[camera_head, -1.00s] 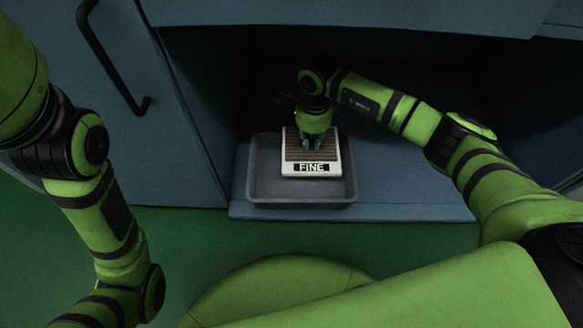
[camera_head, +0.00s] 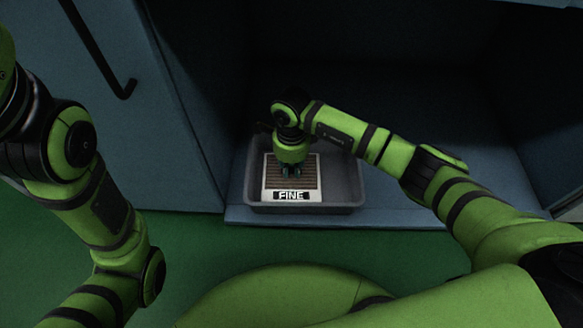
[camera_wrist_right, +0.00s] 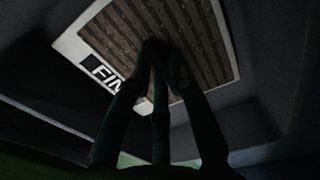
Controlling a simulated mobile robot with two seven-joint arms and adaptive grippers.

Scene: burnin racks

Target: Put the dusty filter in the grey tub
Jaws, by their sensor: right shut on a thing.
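The filter (camera_head: 307,172) is a flat white-framed panel with brown pleats and a label reading "FINE". It is in the grey tub (camera_head: 345,208), at the tub's left side; whether it touches the floor of the tub I cannot tell. My right gripper (camera_head: 291,172) is over the filter's middle, shut on it. In the right wrist view the fingers (camera_wrist_right: 158,50) meet at the pleats of the filter (camera_wrist_right: 205,30), and the label is partly hidden. My left arm shows at the left of the head view, but its gripper is out of the picture.
The tub stands on the blue-grey floor of an open cabinet (camera_head: 400,213), near its front edge. A cabinet door with a dark handle (camera_head: 100,55) stands at the left. Free cabinet floor lies right of the tub. The room floor (camera_head: 190,250) is green.

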